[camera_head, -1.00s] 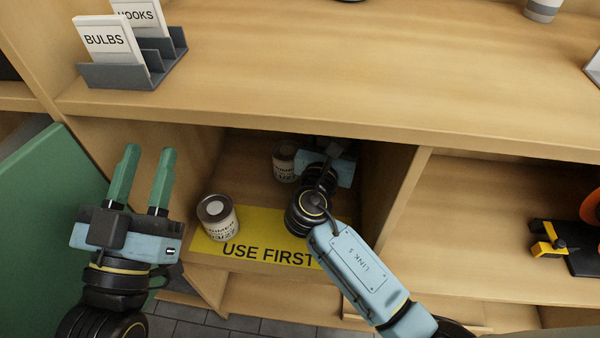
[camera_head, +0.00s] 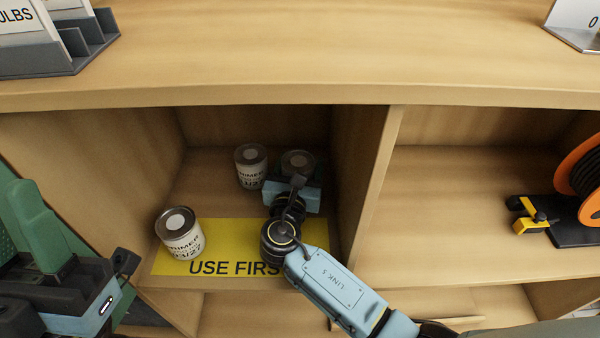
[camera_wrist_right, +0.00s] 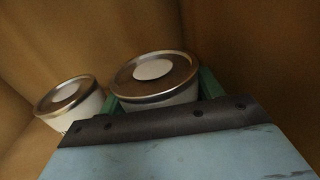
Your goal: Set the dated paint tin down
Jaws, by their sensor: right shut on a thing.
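My right gripper (camera_head: 297,178) is deep in the open compartment, shut on a paint tin (camera_head: 299,161). Its lid and green fingers on either side show in the right wrist view (camera_wrist_right: 153,75); its label is hidden, and I cannot tell whether its base touches the shelf. A second tin (camera_head: 251,168) stands upright just left of it, also in the right wrist view (camera_wrist_right: 68,97). A third tin (camera_head: 183,238), with a printed date label, stands at the front left on the yellow USE FIRST mat (camera_head: 225,235). My left gripper (camera_head: 22,205) is open and empty at the left edge.
The compartment has a wooden divider (camera_head: 362,180) close to the right and a worktop edge (camera_head: 300,97) above. A reel (camera_head: 585,180) and a yellow-black tool (camera_head: 527,215) sit in the right bay. A grey card holder (camera_head: 75,45) stands on top.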

